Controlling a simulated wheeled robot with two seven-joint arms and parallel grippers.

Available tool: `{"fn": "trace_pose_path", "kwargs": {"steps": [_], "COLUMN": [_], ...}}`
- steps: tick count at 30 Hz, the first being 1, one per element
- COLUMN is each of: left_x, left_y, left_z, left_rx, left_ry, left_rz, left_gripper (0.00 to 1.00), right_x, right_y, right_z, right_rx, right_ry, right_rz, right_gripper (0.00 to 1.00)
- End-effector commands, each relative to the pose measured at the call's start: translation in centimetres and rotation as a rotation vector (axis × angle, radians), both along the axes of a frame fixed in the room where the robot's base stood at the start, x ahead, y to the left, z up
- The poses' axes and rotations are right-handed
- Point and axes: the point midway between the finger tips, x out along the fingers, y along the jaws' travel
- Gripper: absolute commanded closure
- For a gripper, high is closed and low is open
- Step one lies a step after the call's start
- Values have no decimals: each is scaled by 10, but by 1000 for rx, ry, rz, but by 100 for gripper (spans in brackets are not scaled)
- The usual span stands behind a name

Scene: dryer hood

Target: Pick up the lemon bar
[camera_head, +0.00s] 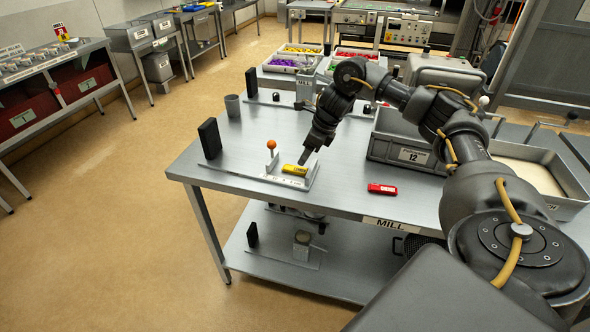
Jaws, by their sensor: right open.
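A yellow bar (294,170), which looks like the lemon bar, lies on a small grey fixture (275,178) on the metal table (232,182). Its printed label is too small to read. My right gripper (305,158) is just above and behind the bar's right end, pointing down. It is open, and whether it touches the bar is unclear from this angle. A red bar (382,189) with a white label lies flat on the table to the right. My left gripper is not in view.
The fixture carries an upright post with an orange ball (271,145). A grey bin marked 12 (412,155) stands right of my gripper.

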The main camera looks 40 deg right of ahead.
Motion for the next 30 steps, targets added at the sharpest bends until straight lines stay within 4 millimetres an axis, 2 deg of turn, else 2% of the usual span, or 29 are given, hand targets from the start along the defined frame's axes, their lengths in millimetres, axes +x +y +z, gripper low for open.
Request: {"fn": "trace_pose_path", "kwargs": {"steps": [3,11,16,21,29,30], "left_x": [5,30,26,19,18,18], "left_y": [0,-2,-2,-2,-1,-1], "left_z": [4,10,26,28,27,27], "left_rx": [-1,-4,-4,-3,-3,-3], "left_ry": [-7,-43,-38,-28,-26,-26], "left_rz": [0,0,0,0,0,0], "left_gripper": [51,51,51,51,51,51], "right_x": [3,5,15,21,22,22], "right_y": [2,3,7,11,10,10], "right_z": [-10,-17,-39,-58,-61,-61], "right_rx": [0,1,0,1,0,0], "right_ry": [1,2,4,1,-1,-1], "right_rz": [-2,-4,-6,-5,-6,-6], "right_gripper": [47,47,47,47,47,51]}}
